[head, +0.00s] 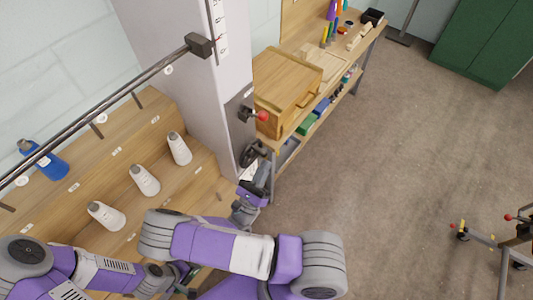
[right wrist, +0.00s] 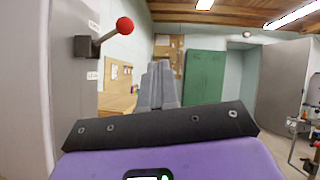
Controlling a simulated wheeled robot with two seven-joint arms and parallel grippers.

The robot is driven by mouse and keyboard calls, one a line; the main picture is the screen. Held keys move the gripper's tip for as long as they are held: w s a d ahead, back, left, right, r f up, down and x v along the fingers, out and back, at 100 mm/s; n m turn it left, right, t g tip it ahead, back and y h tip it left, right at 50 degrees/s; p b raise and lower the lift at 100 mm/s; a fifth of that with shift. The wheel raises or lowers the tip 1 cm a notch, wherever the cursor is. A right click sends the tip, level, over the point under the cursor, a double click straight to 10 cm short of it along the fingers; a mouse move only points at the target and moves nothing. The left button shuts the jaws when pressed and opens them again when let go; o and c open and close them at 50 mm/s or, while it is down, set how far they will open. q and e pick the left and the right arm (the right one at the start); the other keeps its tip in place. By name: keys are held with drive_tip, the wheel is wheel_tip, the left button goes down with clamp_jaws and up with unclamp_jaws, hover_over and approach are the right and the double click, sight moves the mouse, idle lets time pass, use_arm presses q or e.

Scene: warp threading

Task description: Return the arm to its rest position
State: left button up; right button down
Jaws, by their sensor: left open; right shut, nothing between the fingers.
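My right gripper (head: 254,154) is by the lower edge of the grey column in the head view, below a lever with a red ball. In the right wrist view its fingers (right wrist: 160,75) are together with nothing between them. The red-ball lever (right wrist: 120,28) is up and to the left of them there, apart from the fingers. My left gripper (head: 186,280) is low in the head view, partly hidden by my right arm. It is open, and I see nothing held in it.
The grey column (head: 190,70) stands beside the right gripper. White cones (head: 145,180) and a blue cone (head: 45,160) stand on the wooden rack at left, under a dark rail (head: 90,105). A workbench with a wooden box (head: 285,85) is behind. The floor (head: 400,170) at right is largely clear.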

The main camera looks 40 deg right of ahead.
drive_tip(key=shift+s+a+f, duration=0.35)
drive_tip(key=shift+s+a, duration=0.3)
